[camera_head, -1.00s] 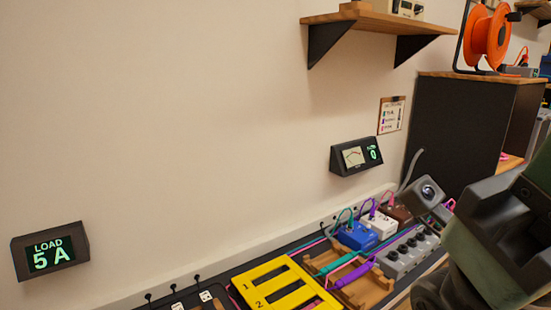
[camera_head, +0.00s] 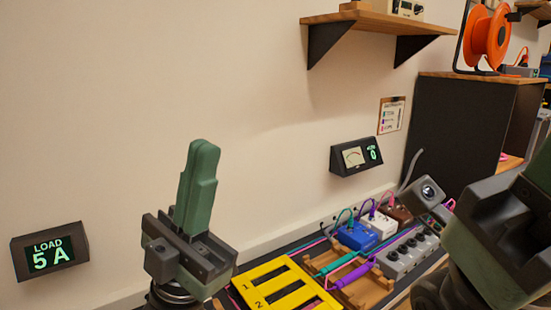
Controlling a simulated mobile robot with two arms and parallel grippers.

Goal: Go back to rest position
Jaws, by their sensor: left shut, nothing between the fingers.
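My left gripper (camera_head: 205,150) stands upright at the left of centre in the head view, in front of the wall. Its two green fingers point up and are pressed together with nothing between them. It is apart from the bench items. At the right edge a large dark and green part of my right arm (camera_head: 500,235) shows close to the camera. Its fingertips are not visible.
The bench below holds a yellow slotted plate (camera_head: 262,288), blue (camera_head: 357,236), white (camera_head: 381,225) and brown boxes with cables, and a grey socket strip (camera_head: 410,254). A load display (camera_head: 50,253) and a meter (camera_head: 356,156) are on the wall. A shelf (camera_head: 380,22) juts out above.

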